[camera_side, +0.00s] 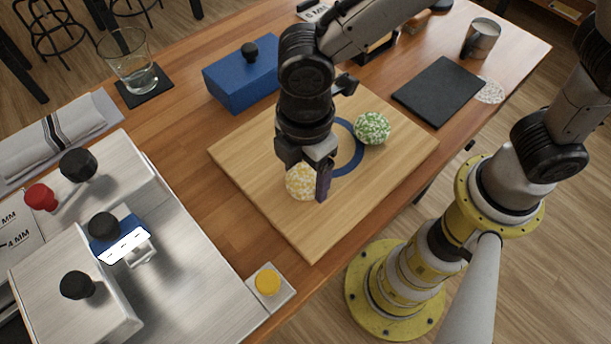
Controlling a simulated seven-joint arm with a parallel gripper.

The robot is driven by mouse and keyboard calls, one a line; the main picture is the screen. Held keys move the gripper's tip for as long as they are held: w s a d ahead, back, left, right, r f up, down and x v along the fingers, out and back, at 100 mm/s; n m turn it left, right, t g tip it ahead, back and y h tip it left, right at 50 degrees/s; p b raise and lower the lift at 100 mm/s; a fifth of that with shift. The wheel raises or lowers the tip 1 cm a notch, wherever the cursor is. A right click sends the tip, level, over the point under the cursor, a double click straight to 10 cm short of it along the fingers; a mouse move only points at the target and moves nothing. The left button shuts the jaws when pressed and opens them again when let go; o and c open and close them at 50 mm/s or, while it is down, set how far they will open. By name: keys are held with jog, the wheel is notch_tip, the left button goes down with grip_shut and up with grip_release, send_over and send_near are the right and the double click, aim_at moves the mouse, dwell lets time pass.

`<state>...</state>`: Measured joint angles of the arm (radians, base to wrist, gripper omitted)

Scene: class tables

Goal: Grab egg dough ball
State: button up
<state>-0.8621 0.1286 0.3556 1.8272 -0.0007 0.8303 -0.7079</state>
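A pale yellow speckled dough ball (299,183), which looks like the egg dough ball, rests on the wooden board (262,204). My gripper (312,182) points down right at this ball and hides part of its upper right side. One finger shows in front of the ball's right edge; the other finger is hard to make out. I cannot tell whether the fingers touch the ball or how far apart they are. A green speckled ball (373,128) sits on the same board to the right, by a blue ring (352,168).
A blue box with a black knob (241,78) stands behind the board. A metal machine with black and red knobs (160,240) is at left. A yellow button (267,281) is at the front edge. A dark slab (438,91) and metal mug (481,38) are at right.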

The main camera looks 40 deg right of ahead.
jog(key=c, duration=0.5)
jog(key=shift+r, duration=0.15)
